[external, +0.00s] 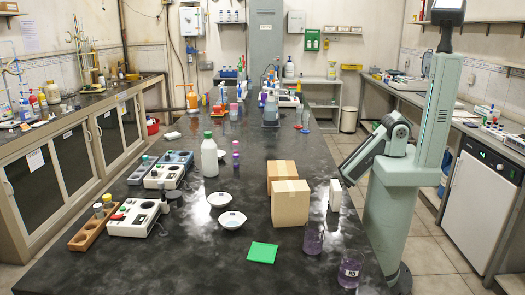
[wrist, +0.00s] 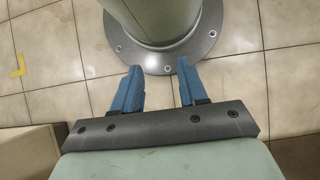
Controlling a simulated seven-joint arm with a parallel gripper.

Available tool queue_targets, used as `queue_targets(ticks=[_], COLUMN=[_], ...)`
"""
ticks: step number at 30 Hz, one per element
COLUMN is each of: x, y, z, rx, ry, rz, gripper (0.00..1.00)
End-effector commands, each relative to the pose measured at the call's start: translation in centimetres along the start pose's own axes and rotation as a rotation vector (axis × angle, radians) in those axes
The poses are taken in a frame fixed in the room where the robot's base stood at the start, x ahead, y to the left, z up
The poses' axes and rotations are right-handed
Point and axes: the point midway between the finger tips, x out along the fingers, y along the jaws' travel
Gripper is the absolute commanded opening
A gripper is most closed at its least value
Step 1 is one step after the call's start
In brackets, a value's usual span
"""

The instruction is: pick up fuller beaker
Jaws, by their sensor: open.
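Two clear glass beakers with purple liquid stand at the front right of the dark bench in the external view. The nearer beaker (external: 350,270) carries a pale label with dark marks. The farther beaker (external: 313,239) stands a little behind and to its left. Both liquid levels are hard to compare at this size. My gripper (wrist: 158,68) shows in the wrist view with its two blue fingers apart and nothing between them. It points down over my own round base and the tiled floor. Its fingers cannot be made out in the external view. No beaker shows in the wrist view.
Two cardboard boxes (external: 291,204) and a white block (external: 335,195) stand behind the beakers. The front middle of the bench is clear.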

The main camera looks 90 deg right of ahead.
Motion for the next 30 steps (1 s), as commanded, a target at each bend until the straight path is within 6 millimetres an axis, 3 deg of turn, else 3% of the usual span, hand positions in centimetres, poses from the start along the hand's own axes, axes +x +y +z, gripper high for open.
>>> queue_targets(ticks=[2,16,25,30], x=[0.0,0.0,-0.1,-1.2], y=[0.0,0.0,-0.1,-1.4], z=[0.0,0.0,-0.2,-1.4], rx=[0.0,0.0,-0.005,-0.04], ry=[0.0,0.0,0.003,0.022], rz=[0.0,0.0,0.004,0.037], gripper=[0.43,0.89,0.89,0.89])
